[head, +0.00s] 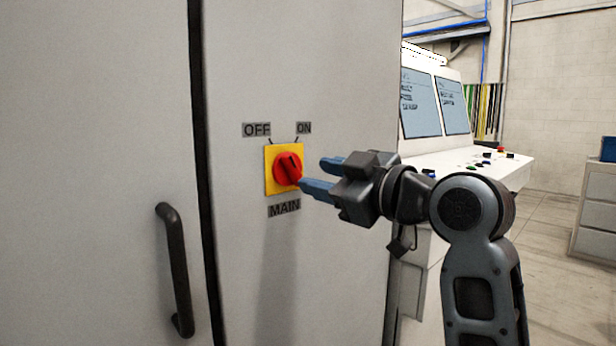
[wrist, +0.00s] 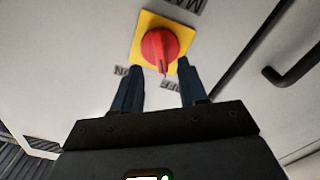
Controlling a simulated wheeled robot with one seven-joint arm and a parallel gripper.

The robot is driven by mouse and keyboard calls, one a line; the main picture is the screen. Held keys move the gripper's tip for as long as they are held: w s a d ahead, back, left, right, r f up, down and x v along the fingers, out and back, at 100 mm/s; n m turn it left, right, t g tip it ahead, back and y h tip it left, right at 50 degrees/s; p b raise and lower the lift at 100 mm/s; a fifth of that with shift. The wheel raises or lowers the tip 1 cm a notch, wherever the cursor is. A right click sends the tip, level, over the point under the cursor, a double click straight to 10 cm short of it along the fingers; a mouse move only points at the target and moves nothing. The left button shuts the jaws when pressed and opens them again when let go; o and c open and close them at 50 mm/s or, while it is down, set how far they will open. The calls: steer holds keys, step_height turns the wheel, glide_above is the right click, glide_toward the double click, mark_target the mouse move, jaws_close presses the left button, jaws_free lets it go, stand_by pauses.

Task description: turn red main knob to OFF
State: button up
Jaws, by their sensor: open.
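The red main knob (head: 288,168) sits on a yellow square plate (head: 270,187) on a grey cabinet. OFF is printed above left of it, ON above right, and MAIN below. My gripper (head: 312,174) is open and empty, just right of the knob, with blue fingers pointing at it. In the wrist view the labels are upside down and the knob (wrist: 158,46) shows beyond and between the two fingertips (wrist: 160,65). I cannot tell whether a finger touches the knob.
A dark door handle (head: 176,270) stands out from the cabinet at the lower left, beside a dark vertical gap. A control console (head: 460,160) with screens and buttons stands behind my arm on the right. The cabinet face around the knob is flat and clear.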

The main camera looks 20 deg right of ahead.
steer(key=shift+v, duration=1.25)
steer(key=s+f+m+h, duration=0.2)
steer(key=s+f+m, duration=0.35)
steer(key=f, duration=0.75)
steer(key=s+f+m+h, duration=0.25)
steer(key=s+f, duration=0.55)
steer(key=f, duration=0.5)
steer(key=s+a+f+m+g, duration=0.1)
steer(key=s+f, duration=0.1)
steer(key=s, duration=1.2)
steer(key=s+a+f+g+h, duration=0.1)
steer(key=s+f, duration=0.2)
steer(key=s, duration=1.2)
steer(key=shift+a+f+m, duration=0.2)
steer(key=shift+f+m, duration=0.05)
steer(key=shift+m, duration=0.15)
